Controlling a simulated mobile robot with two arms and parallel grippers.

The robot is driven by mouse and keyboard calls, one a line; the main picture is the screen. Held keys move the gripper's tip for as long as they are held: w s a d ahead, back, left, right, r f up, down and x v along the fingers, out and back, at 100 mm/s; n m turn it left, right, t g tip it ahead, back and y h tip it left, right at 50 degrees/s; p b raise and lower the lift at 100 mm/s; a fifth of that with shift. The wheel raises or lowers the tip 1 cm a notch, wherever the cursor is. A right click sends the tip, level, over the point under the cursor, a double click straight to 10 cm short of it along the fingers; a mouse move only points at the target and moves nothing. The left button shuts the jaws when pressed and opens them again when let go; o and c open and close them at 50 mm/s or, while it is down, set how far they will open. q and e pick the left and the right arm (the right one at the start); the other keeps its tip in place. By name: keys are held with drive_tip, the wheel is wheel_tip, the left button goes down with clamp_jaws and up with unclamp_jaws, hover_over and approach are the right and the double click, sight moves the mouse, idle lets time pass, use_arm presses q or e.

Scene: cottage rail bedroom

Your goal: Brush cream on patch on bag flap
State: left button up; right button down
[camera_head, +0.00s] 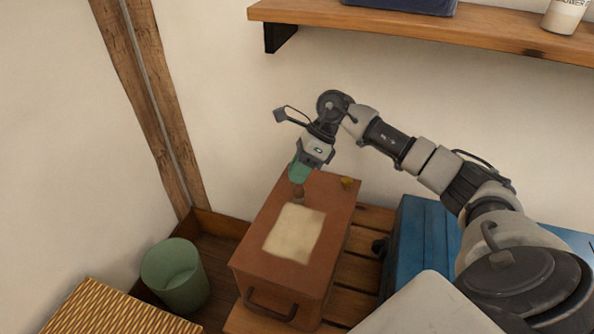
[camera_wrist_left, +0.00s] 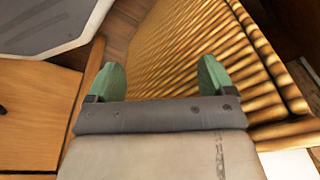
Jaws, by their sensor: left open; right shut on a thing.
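The brown bag (camera_head: 335,208) lies with its flap facing up and a dark handle at its near end. A pale cream rectangular patch (camera_head: 295,233) is on the flap. My right gripper (camera_head: 300,172), with green fingertips, is over the far left part of the flap. It is shut on a small brown brush (camera_head: 298,191), mostly hidden by the fingers; its lower end is just beyond the patch's far edge. I cannot tell whether it touches the flap. My left gripper (camera_wrist_left: 161,78) is open and empty in the left wrist view, with woven wicker behind it.
A green bin (camera_head: 174,276) stands left of the bag, and a wicker basket (camera_head: 115,312) is at the near left. A blue case (camera_head: 423,240) is right of the bag on wooden slats (camera_head: 371,228). A wall shelf (camera_head: 420,29) hangs above.

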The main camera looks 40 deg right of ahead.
drive_tip(key=shift+s+a+r+p, duration=0.1)
drive_tip(key=shift+a+r+p, duration=0.1)
drive_tip(key=shift+r, duration=0.45)
drive_tip(key=shift+s+a+r+p, duration=0.1)
drive_tip(key=shift+r+p, duration=0.05)
drive_tip(key=shift+r, duration=0.45)
drive_tip(key=shift+w+d+r+p, duration=0.1)
drive_tip(key=shift+d+r+p, duration=0.1)
drive_tip(key=shift+r+p, duration=0.2)
drive_tip(key=shift+a+r, duration=0.1)
drive_tip(key=shift+r, duration=0.5)
drive_tip(key=shift+r+p, duration=0.95)
drive_tip(key=shift+r, duration=0.1)
drive_tip(key=shift+r+p, duration=0.45)
drive_tip(key=shift+r, duration=0.3)
use_arm(q)
drive_tip(key=s+a+f, duration=0.1)
drive_tip(key=s+f, duration=0.3)
drive_tip(key=s, duration=0.2)
drive_tip(key=s+a+f+g, duration=0.1)
drive_tip(key=s+f, duration=0.3)
drive_tip(key=s, duration=0.3)
drive_tip(key=shift+a+f, duration=0.2)
